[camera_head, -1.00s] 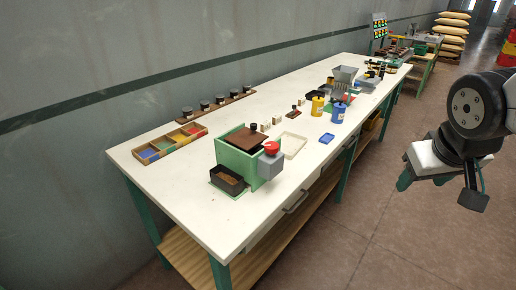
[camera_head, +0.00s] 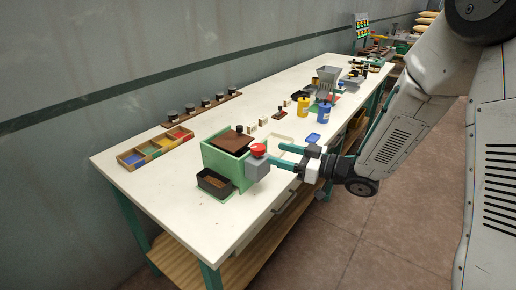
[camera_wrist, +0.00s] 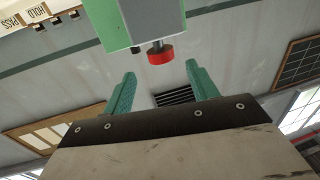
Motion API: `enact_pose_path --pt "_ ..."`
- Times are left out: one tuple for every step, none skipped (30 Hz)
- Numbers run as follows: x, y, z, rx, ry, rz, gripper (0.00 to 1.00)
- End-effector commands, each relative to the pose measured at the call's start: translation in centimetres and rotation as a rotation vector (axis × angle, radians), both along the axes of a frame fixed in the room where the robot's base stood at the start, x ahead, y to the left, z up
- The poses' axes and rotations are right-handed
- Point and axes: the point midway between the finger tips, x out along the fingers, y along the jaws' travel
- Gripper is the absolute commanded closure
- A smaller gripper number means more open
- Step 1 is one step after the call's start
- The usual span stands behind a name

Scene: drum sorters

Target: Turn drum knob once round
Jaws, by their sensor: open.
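The knob appears just beyond the tips; contact cannot be told.
A black tray (camera_head: 217,183) with brown contents stands at the box's front. A compartment tray (camera_head: 155,148) lies behind it to the left. Yellow (camera_head: 302,107) and blue (camera_head: 323,115) containers stand farther back. PASS and HOLD labels (camera_wrist: 38,18) show in the wrist view. The left front tabletop is clear.

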Motion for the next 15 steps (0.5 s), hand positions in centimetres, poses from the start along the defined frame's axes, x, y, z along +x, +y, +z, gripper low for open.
enact_pose_path --pt "0.1 0.4 0.0 0.006 -0.001 0.008 0.42" --pt "0.2 0.7 0.0 0.008 -0.001 0.010 0.42" --pt "0.4 1.2 0.0 0.009 -0.001 0.012 0.42" --pt "0.6 1.6 0.0 0.009 -0.001 0.012 0.42" --pt "0.8 2.1 0.0 0.009 -0.001 0.012 0.42" --pt "1.1 2.7 0.0 0.008 -0.002 0.012 0.42" --pt "1.4 3.1 0.0 0.008 -0.003 0.012 0.42" --pt "1.6 3.6 0.0 0.008 -0.003 0.011 0.42" --pt "1.9 4.2 0.0 0.007 -0.002 0.011 0.42" --pt "2.1 4.6 0.0 0.007 -0.002 0.010 0.42" --pt "2.3 5.0 0.1 0.008 -0.003 0.010 0.42" --pt "2.6 5.4 0.1 0.008 -0.003 0.009 0.42" --pt "2.7 5.7 0.0 0.008 -0.003 0.009 0.42" --pt "2.9 6.0 0.0 0.007 -0.002 0.009 0.42" --pt "3.1 6.3 0.0 0.007 -0.002 0.008 0.42"
